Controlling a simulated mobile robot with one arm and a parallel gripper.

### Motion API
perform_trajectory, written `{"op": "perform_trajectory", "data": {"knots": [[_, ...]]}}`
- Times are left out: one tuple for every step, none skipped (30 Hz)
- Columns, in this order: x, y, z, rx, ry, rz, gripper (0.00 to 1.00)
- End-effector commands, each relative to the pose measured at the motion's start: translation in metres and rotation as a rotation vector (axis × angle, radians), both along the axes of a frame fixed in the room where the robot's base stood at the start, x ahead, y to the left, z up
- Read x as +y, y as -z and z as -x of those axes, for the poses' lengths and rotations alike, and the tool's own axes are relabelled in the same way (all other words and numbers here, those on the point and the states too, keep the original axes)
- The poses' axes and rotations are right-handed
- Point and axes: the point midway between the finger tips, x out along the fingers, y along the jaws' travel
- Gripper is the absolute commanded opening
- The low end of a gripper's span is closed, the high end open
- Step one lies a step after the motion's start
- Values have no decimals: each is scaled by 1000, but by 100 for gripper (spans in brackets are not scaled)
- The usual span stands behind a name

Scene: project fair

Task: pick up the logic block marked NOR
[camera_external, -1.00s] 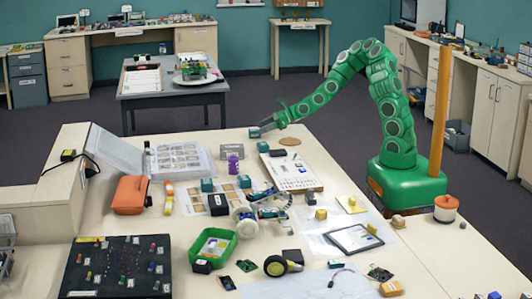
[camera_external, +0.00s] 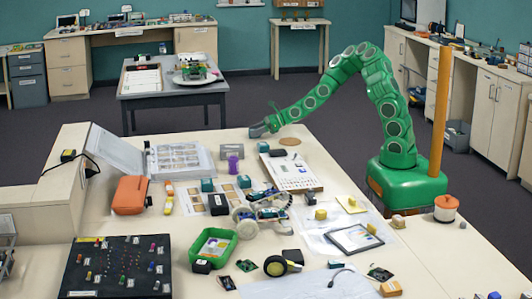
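Several small teal-and-dark blocks lie on the large pale table: one block (camera_external: 207,185) left of centre, another (camera_external: 244,181) a little to its right, one (camera_external: 263,147) near the far edge, and one (camera_external: 335,264) near the front. Their markings are too small to read, so I cannot tell which one says NOR. My gripper (camera_external: 257,131) is at the end of the green arm, by the table's far edge, pointing left. It is beyond the far teal block and apart from it. Its fingers are too small to show whether they are open. I see nothing held.
An open binder (camera_external: 181,160), an orange case (camera_external: 130,195), a green tray (camera_external: 232,246), a wheeled robot (camera_external: 262,212) and a clipboard (camera_external: 291,171) crowd the table. A black pegboard (camera_external: 115,267) lies at front left. An orange post (camera_external: 440,110) rises beside my base.

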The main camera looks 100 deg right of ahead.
Motion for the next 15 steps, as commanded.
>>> {"op": "perform_trajectory", "data": {"knots": [[0,0,0,0,0,0,48],[0,0,0,0,0,0,43],[0,0,0,0,0,0,37],[0,0,0,0,0,0,32],[0,0,0,0,0,0,28],[0,0,0,0,0,0,21],[0,0,0,0,0,0,20],[0,0,0,0,0,0,20],[0,0,0,0,0,0,20],[0,0,0,0,0,0,20],[0,0,0,0,0,0,20],[0,0,0,0,0,0,20],[0,0,0,0,0,0,20],[0,-1,0,0,0,0,20],[0,-1,0,0,0,0,20]]}}
